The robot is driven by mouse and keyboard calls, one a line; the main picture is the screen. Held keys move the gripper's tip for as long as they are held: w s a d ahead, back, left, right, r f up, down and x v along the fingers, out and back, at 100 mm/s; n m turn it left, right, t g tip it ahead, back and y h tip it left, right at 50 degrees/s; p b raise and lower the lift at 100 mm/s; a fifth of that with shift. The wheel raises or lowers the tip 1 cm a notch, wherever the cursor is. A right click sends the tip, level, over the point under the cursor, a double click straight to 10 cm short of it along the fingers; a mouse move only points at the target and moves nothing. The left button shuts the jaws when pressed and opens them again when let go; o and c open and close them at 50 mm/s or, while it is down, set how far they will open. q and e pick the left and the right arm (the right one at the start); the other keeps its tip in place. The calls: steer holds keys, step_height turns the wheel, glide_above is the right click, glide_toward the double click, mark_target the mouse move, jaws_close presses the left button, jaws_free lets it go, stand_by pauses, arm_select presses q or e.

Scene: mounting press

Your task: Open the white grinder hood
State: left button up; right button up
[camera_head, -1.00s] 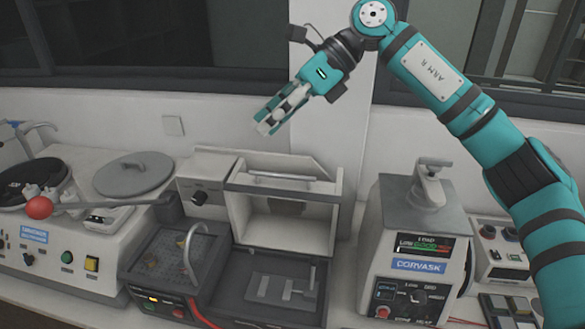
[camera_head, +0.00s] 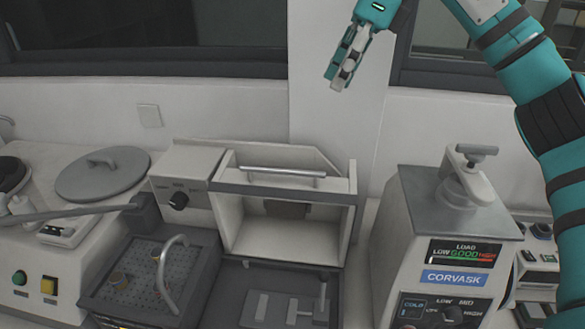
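The white hood (camera_head: 232,228) is part of the box-shaped machine in the middle of the head view. A metal bar handle (camera_head: 282,171) runs along its top front edge. The front is open to view, showing a pale interior with a dark patch at the back. The dark machine bed (camera_head: 258,276) with grey plates lies in front and below. My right gripper (camera_head: 337,83) hangs in the air above and right of the hood, well apart from the handle, fingers pointing down. Its fingers look close together, but their gap is unclear. My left gripper is out of view.
A control box with a black knob (camera_head: 178,201) adjoins the hood on the left. A perforated tray with a curved handle (camera_head: 170,270) stands at front left. A round grey lid (camera_head: 102,173) lies further left. The Corvask machine (camera_head: 447,250) stands close on the right.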

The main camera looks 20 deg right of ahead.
steer(key=p+x, duration=0.1)
steer(key=x, duration=0.5)
steer(key=w+p+x, duration=0.1)
steer(key=x, duration=0.4)
steer(key=p+x, duration=0.1)
steer(key=x, duration=0.5)
steer(key=shift+w+d+f, duration=0.1)
steer(key=shift+w+f, duration=0.1)
steer(key=shift+f, duration=0.15)
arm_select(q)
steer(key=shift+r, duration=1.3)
arm_select(e)
steer(key=shift+a+f, duration=0.25)
steer(key=shift+f, duration=0.45)
jaws_close()
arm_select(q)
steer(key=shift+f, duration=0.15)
